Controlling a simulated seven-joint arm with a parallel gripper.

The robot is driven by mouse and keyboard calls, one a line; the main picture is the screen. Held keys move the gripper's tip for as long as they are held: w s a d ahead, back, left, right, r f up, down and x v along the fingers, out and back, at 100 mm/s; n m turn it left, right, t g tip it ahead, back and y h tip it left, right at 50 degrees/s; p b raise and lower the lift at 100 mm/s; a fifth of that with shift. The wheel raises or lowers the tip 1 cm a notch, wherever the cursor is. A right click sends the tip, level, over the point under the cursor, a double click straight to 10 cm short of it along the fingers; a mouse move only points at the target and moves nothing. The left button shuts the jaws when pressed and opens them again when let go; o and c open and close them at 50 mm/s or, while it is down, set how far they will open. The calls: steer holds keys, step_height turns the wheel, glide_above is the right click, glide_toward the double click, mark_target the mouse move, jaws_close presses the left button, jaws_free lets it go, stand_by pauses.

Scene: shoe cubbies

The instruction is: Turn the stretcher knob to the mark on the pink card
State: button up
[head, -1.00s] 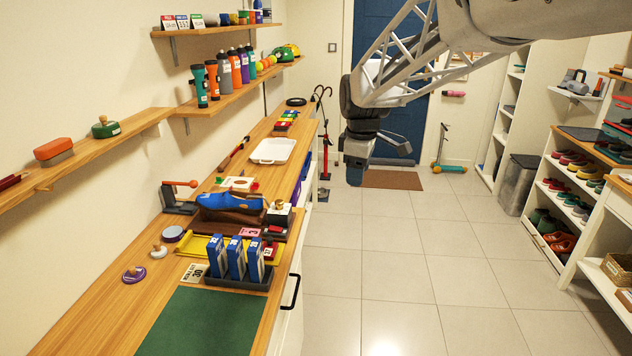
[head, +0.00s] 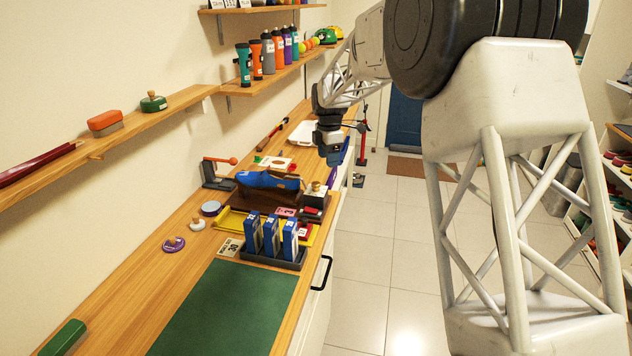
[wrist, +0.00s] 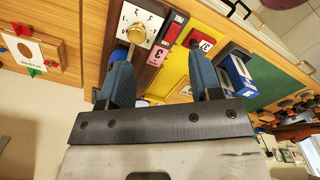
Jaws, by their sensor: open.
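The stretcher knob (wrist: 137,31) is brass, on a white dial plate with black numbers, in the wrist view. In the head view it sits on a small dark box (head: 314,200) at the right end of the stretcher holding a blue shoe (head: 266,180). The pink card (wrist: 160,51) lies beside the dial and seems to read 3; in the head view it lies in front of the stretcher (head: 286,212). My gripper (head: 333,160) is open and empty above and beyond the knob box. In the wrist view its fingertips (wrist: 158,62) are apart, the left one near the knob.
Blue boxes (head: 271,236) stand in a dark tray in front of the stretcher, near a yellow tray (head: 231,220). A red-handled tool (head: 219,172) stands left of the shoe. A white tray (head: 303,133) lies farther back. The green mat (head: 225,305) is clear.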

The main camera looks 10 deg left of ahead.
steer(key=n, duration=0.2)
glide_above(316, 183)
step_height(316, 183, down, 3)
steer(key=shift+w+f, duration=0.1)
steer(key=shift+f, duration=0.05)
steer(key=shift+f, duration=0.1)
steer(key=shift+f, duration=3.8)
steer(key=c, duration=0.9)
